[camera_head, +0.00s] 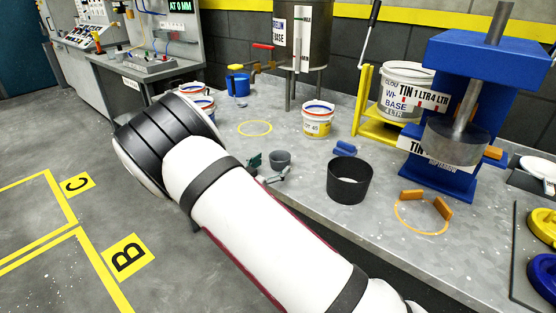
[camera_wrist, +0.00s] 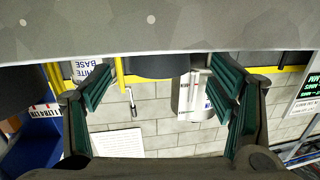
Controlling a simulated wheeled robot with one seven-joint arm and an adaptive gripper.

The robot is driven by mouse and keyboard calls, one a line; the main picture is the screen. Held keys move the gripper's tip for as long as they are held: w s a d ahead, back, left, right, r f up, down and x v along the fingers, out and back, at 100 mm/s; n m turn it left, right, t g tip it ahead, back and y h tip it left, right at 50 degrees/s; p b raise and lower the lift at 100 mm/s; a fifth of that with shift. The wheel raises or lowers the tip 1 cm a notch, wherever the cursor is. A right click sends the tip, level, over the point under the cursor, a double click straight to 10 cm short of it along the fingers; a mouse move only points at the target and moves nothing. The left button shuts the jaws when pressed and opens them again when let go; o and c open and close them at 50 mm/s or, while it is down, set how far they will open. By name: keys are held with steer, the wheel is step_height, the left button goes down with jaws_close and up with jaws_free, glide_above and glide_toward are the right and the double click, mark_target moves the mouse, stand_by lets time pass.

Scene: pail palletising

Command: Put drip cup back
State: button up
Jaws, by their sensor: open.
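A small dark grey cup (camera_head: 280,158), which looks like the drip cup, stands upright on the bench beside my gripper (camera_head: 266,169). In the wrist view, which is upside down, the cup (camera_wrist: 155,66) shows between and beyond the spread fingers of my gripper (camera_wrist: 160,110). The fingers are open and hold nothing. Whether they touch the cup is hidden. A drum (camera_head: 302,35) on a stand at the back has a red-handled tap (camera_head: 264,47). A blue container (camera_head: 238,84) is near the tap.
A white pail (camera_head: 318,119) stands behind. An empty yellow circle (camera_head: 255,128) marks the bench. A blue press (camera_head: 465,100) and yellow stand (camera_head: 364,115) are at right.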

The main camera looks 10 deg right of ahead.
steer(key=v, duration=0.7)
step_height(320, 180, up, 8)
steer(key=w+a+n+g+y, duration=0.1)
steer(key=w+a+n+y, duration=0.15)
steer(key=y, duration=0.65)
steer(key=s+r+n+g+y, duration=0.3)
steer(key=s+r+y, duration=0.3)
steer(key=s+r, duration=0.6)
steer(key=s+d+n+g+h, duration=0.1)
steer(key=s+d+g, duration=0.1)
steer(key=s, duration=0.9)
steer(key=s+d+n+g, duration=0.1)
steer(key=s+d, duration=0.4)
steer(key=s, duration=0.7)
steer(key=s+d+n+g+h, duration=0.1)
steer(key=s+d+g, duration=0.2)
steer(key=s, duration=0.8)
steer(key=shift+s+d+f+n+g+h, duration=0.3)
steer(key=shift+s+d+f+n, duration=0.15)
steer(key=shift+d, duration=0.2)
